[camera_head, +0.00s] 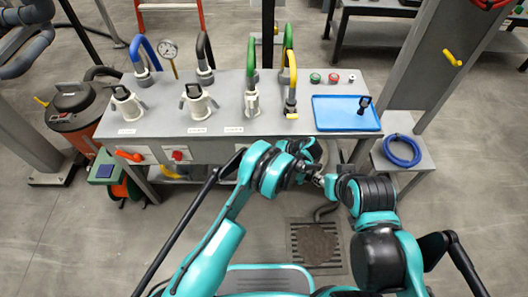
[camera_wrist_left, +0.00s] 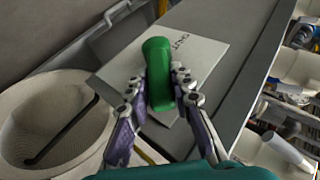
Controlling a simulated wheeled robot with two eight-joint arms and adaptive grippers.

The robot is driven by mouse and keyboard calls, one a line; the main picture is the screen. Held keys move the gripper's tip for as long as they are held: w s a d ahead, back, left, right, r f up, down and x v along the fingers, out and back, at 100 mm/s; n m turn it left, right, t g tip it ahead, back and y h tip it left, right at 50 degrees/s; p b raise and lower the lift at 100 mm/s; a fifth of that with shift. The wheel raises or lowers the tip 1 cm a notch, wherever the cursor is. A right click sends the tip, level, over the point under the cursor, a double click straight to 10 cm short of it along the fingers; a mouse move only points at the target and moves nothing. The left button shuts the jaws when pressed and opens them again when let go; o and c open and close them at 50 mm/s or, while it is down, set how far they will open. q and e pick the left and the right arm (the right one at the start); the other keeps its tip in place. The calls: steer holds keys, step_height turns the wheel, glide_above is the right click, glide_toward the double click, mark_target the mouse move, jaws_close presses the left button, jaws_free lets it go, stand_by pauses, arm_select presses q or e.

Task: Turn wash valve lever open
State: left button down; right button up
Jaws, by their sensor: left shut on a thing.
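A green lever (camera_wrist_left: 158,75) stands out from a pale labelled plate (camera_wrist_left: 195,55) in the left wrist view. My left gripper (camera_wrist_left: 160,95) is shut on this green lever, with one finger on each side of it. In the head view my left gripper (camera_head: 304,150) is at the front edge of the bench, and my own arm hides the lever there. My right gripper (camera_head: 320,180) is just right of and below it, close to the left wrist. Its fingers are too small to tell open from shut.
The grey bench (camera_head: 225,122) carries several hoses and fittings and a blue tray (camera_head: 340,118). An orange lever (camera_head: 128,155) and a red knob (camera_head: 177,155) are on its front. A floor drain (camera_head: 315,245) is below.

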mark_target(264, 138)
arm_select(q)
steer(key=c, duration=1.3)
jaws_free()
steer(key=shift+f, duration=0.1)
step_height(264, 138, up, 10)
steer(key=shift+r, duration=0.1)
steer(key=shift+c, duration=0.5)
